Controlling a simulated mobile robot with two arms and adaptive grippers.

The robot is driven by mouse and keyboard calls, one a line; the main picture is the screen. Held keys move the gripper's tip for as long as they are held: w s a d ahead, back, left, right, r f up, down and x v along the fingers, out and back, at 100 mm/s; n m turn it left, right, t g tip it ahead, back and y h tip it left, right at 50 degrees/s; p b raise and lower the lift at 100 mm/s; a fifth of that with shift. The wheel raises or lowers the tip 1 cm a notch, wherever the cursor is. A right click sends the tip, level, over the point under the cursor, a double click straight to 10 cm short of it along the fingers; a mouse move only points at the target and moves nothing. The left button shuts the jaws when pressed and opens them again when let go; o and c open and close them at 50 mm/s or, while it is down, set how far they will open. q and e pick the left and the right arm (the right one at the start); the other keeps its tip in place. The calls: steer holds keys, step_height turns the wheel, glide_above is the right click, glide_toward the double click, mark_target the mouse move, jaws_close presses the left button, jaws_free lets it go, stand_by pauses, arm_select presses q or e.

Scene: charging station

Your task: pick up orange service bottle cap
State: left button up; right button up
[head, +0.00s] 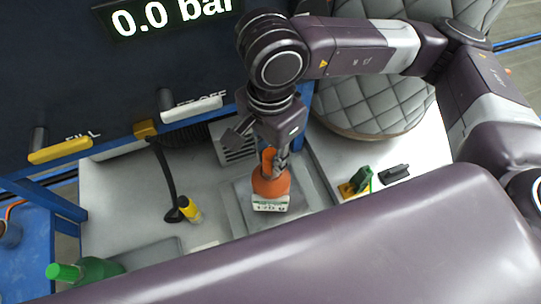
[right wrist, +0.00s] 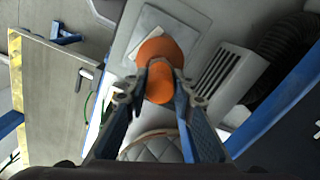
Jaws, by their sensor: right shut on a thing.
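The orange service bottle cap (head: 269,160) is at the top of an orange bottle (head: 271,184) with a white label facing the head camera. My right gripper (head: 273,167) points down from above and is shut on the orange cap. In the right wrist view the cap (right wrist: 160,84) sits between the fingertips (right wrist: 161,72), with the rounded orange bottle body (right wrist: 160,49) just beyond it. The bottle is over a grey square plate (head: 240,208); I cannot tell whether it touches it. My left gripper is not in view.
A green bottle (head: 92,269) lies or stands at the lower left. A yellow nozzle (head: 190,209) on a black hose is left of the plate. A green and yellow piece (head: 358,181) and a black piece (head: 395,173) are at right. A panel with levers (head: 60,150) stands behind.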

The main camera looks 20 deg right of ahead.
mark_target(270, 154)
step_height(270, 154, up, 20)
steer(key=b, duration=0.3)
steer(key=shift+f, duration=0.15)
steer(key=shift+f, duration=0.1)
